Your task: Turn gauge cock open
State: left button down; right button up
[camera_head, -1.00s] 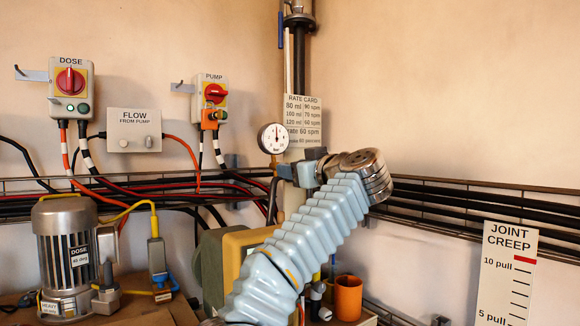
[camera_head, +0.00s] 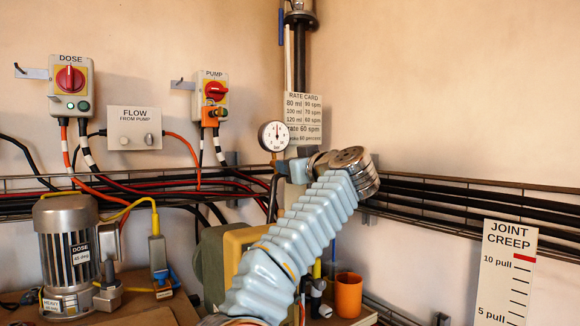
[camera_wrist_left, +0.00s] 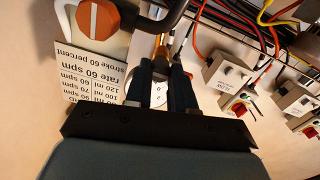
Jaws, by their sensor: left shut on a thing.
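The white round pressure gauge (camera_head: 273,136) is on the pipework at the middle, its needle pointing roughly up. My left gripper (camera_head: 283,168) is just below and right of it, at the end of my pale blue ribbed arm. In the left wrist view the two dark fingers (camera_wrist_left: 164,72) are close together around a small brass-coloured piece (camera_wrist_left: 160,48), which looks like the gauge cock. Part of the gauge dial (camera_wrist_left: 158,96) shows between the fingers. In the head view the cock is hidden, so its angle cannot be told. My right gripper is not in view.
The rate card (camera_head: 303,118) hangs just behind my wrist. An orange round knob (camera_wrist_left: 97,18) and a dark bent pipe are beside the fingers. Cable rails run along both walls. An orange cup (camera_head: 348,297) stands below my arm.

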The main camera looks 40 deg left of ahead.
pick_arm(q)
jog(key=shift+n, duration=0.4)
jog(key=shift+f+n+g+y, duration=0.1)
jog(key=shift+n+g+y, duration=0.1)
jog(key=shift+n, duration=4.2)
jog(key=shift+f+n+g+y, duration=0.1)
jog(key=shift+n+y, duration=0.1)
jog(key=shift+n, duration=4.2)
jog(key=c, duration=1)
grip_release()
jog(key=shift+r, duration=0.1)
jog(key=shift+o, duration=0.2)
jog(key=b+v, duration=0.2)
jog(key=v, duration=1.2)
jog(key=shift+b, duration=0.3)
jog(key=shift+w, duration=0.1)
